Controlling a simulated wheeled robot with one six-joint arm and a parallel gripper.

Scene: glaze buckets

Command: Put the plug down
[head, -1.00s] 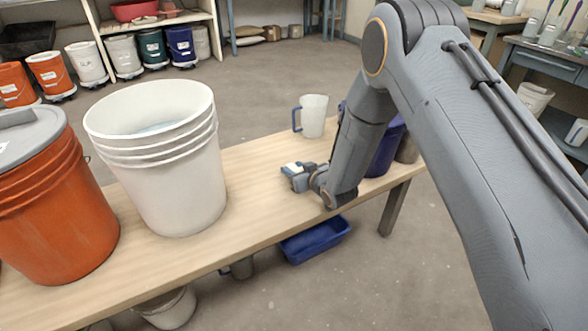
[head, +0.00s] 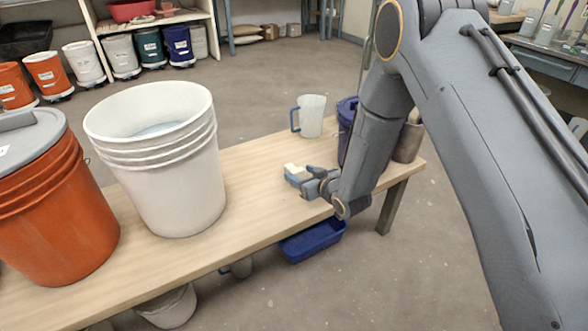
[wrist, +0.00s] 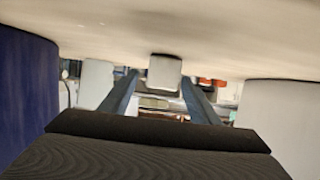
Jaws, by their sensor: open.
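The plug (head: 291,168) is a small white block on the wooden table, near the middle of the tabletop. My gripper (head: 299,177) is low over the table, just right of the plug and partly hiding it. In the wrist view, where the table appears at the top, the plug (wrist: 163,72) touches the tabletop. It lies between the tips of my gripper's two fingers (wrist: 158,82), with a visible gap on each side. My gripper is open and holds nothing.
A large white bucket (head: 165,180) and an orange lidded bucket (head: 55,220) stand on the left. A clear pitcher (head: 313,115) stands behind the plug. A dark blue bucket (head: 346,125) and a grey container (head: 408,142) stand right, partly behind my arm.

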